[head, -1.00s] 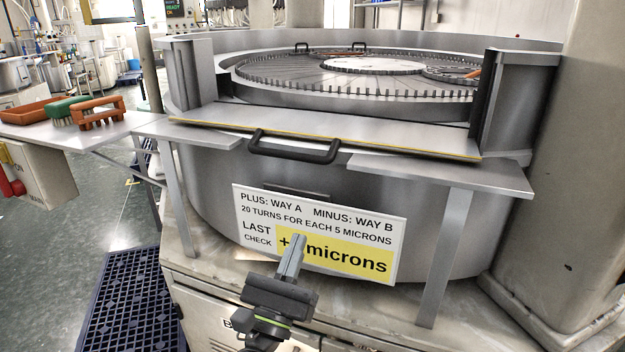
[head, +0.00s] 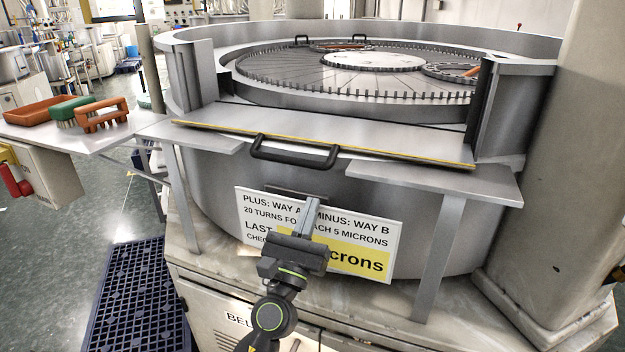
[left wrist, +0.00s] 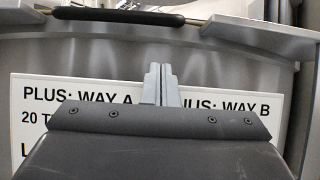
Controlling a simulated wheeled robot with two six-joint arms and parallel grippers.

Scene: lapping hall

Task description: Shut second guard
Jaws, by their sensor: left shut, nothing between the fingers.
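The guard (head: 330,134) is a flat grey metal flap with a yellow front edge. It lies folded down across the gap in the machine's rim, between two uprights. Its black handle (head: 295,152) hangs at its front edge, and it also shows at the top of the left wrist view (left wrist: 118,16). My left gripper (head: 311,203) is shut and empty. It points up in front of the white sign, below the handle and apart from it. In the left wrist view its fingertips (left wrist: 161,70) are together. My right gripper is not in view.
The round lapping machine (head: 350,215) holds a toothed ring and discs (head: 372,62). Flat side ledges (head: 435,178) flank the guard. The sign (head: 370,235) hangs below. A side table at left bears brushes (head: 100,115) and a tray (head: 35,110).

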